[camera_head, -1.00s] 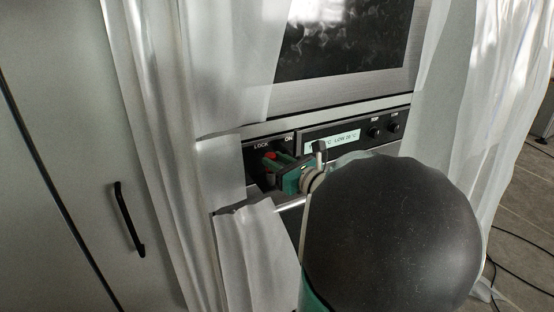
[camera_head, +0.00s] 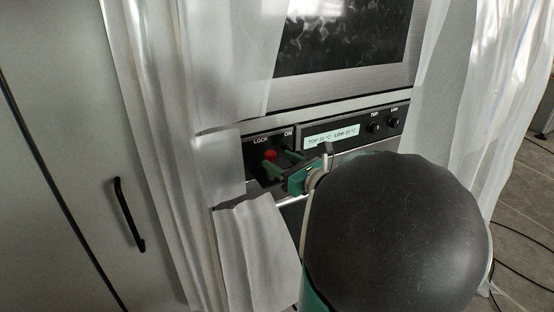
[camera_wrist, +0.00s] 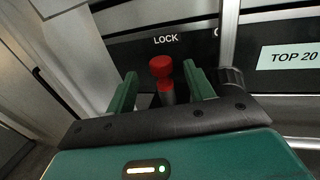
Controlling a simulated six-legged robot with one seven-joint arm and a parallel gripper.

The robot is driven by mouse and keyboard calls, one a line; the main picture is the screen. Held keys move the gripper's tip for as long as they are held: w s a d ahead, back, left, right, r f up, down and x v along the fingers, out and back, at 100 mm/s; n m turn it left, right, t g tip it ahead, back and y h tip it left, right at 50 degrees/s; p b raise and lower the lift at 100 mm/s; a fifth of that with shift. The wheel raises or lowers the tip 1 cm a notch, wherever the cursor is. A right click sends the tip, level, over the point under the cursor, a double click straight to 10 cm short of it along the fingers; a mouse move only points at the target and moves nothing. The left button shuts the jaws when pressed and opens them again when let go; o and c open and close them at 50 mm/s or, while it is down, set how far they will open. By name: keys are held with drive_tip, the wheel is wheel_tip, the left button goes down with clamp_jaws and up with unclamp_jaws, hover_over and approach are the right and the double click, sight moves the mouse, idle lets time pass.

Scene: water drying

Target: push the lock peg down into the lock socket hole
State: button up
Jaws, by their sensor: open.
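The lock peg (camera_wrist: 162,70) has a red head and stands under the word LOCK on the black control panel (camera_head: 256,143). The red head also shows in the head view (camera_head: 270,155). In the wrist view a second red band and a grey shaft show below the head. My gripper (camera_wrist: 160,84) is open, with one green finger on each side of the peg, apart from it. The gripper also shows in the head view (camera_head: 282,165). The lock socket hole cannot be made out; the peg's lower end is hidden behind my gripper body.
A display (camera_head: 331,136) and two knobs (camera_head: 384,125) sit to the right on the panel, below a dark oven window (camera_head: 340,38). A dark knob (camera_wrist: 232,77) is close to the right finger. Translucent sheets (camera_head: 230,75) hang on both sides, and loose cables lie on the floor.

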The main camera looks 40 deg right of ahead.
drive_tip(key=s, duration=1.2)
drive_tip(key=shift+a, duration=0.2)
drive_tip(key=w+a+f+n+g+y, duration=0.2)
drive_tip(key=a+n+g+y, duration=0.2)
drive_tip(key=a+n, duration=0.45)
drive_tip(key=w+a+f+n+g+y, duration=0.2)
drive_tip(key=w+a+n+g+y, duration=0.3)
drive_tip(key=a, duration=0.7)
drive_tip(key=s+a+n+g+h, duration=0.1)
drive_tip(key=s+a+n+h, duration=0.2)
drive_tip(key=n, duration=0.8)
drive_tip(key=s+a+n+g+h, duration=0.2)
drive_tip(key=s+a+n+h, duration=0.2)
drive_tip(key=a+n, duration=0.3)
drive_tip(key=n+h, duration=0.1)
drive_tip(key=n, duration=0.3)
drive_tip(key=shift+f+n+h, duration=0.25)
drive_tip(key=shift+n+h, duration=0.05)
drive_tip(key=shift+n, duration=0.05)
